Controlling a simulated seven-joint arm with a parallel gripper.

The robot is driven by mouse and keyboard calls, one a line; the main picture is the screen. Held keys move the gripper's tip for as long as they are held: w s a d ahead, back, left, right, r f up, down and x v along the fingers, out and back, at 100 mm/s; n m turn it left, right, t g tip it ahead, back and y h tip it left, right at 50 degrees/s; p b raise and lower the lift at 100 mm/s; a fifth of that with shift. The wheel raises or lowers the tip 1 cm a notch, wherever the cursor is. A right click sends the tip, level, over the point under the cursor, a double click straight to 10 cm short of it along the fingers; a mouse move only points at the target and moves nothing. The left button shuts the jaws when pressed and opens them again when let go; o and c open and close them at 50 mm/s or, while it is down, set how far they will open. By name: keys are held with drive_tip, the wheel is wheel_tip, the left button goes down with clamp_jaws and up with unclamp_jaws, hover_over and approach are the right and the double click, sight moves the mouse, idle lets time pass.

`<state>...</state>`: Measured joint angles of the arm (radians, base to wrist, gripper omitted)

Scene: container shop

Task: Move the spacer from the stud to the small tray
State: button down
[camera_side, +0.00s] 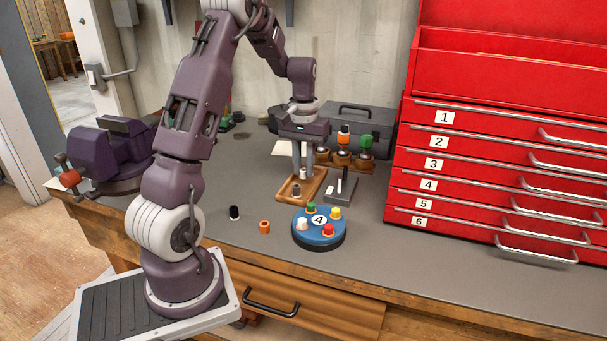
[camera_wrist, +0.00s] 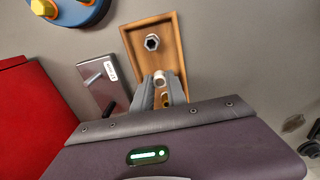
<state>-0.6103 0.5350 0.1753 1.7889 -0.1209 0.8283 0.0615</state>
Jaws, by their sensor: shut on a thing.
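My gripper (camera_side: 303,172) is shut on a pale, ring-shaped spacer (camera_side: 303,175). In the wrist view the spacer (camera_wrist: 160,80) shows between the fingertips (camera_wrist: 160,88). The tray (camera_wrist: 129,38) and nut (camera_wrist: 152,42) also show in the wrist view. I cannot tell whether the spacer touches the tray floor. Beside the tray, a grey block (camera_side: 341,196) carries a bare upright stud (camera_side: 343,180); the stud (camera_wrist: 93,79) also shows in the wrist view.
A blue round stand (camera_side: 319,238) with coloured pegs is in front. An orange ring (camera_side: 265,227) and a black piece (camera_side: 235,213) lie left of it. A wooden rack (camera_side: 361,164) with bottles and a dark case (camera_side: 362,117) stand behind. The red drawer cabinet (camera_side: 470,170) bounds the right.

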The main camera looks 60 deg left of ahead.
drive_tip(key=shift+f, duration=1.05)
drive_tip(key=c, duration=1.3)
unclamp_jaws()
drive_tip(key=shift+f, duration=0.1)
wheel_tip(320, 180, up, 12)
drive_tip(key=s+d+r+m+t, duration=0.1)
drive_tip(key=s+d+r+m, duration=0.15)
drive_tip(key=d, duration=0.45)
drive_tip(key=s+d+r+m+t, duration=0.1)
drive_tip(key=d+r, duration=0.3)
drive_tip(key=d, duration=0.3)
drive_tip(key=s+d+m+t, duration=0.1)
drive_tip(key=s+d, duration=0.3)
drive_tip(key=s+d+f+m+t, duration=0.1)
drive_tip(key=s+d+m, duration=0.1)
drive_tip(key=s+d, duration=0.3)
drive_tip(key=s+d+m+t, duration=0.1)
drive_tip(key=s+d+m, duration=0.1)
drive_tip(key=s+d, duration=0.2)
drive_tip(key=shift+s+d+f+m+t, duration=0.15)
drive_tip(key=shift+s+d+f, duration=0.05)
drive_tip(key=shift+s, duration=0.15)
drive_tip(key=shift+s+d+f+m+t, duration=0.1)
drive_tip(key=shift+s+d+f+t, duration=0.1)
drive_tip(key=shift+s, duration=0.15)
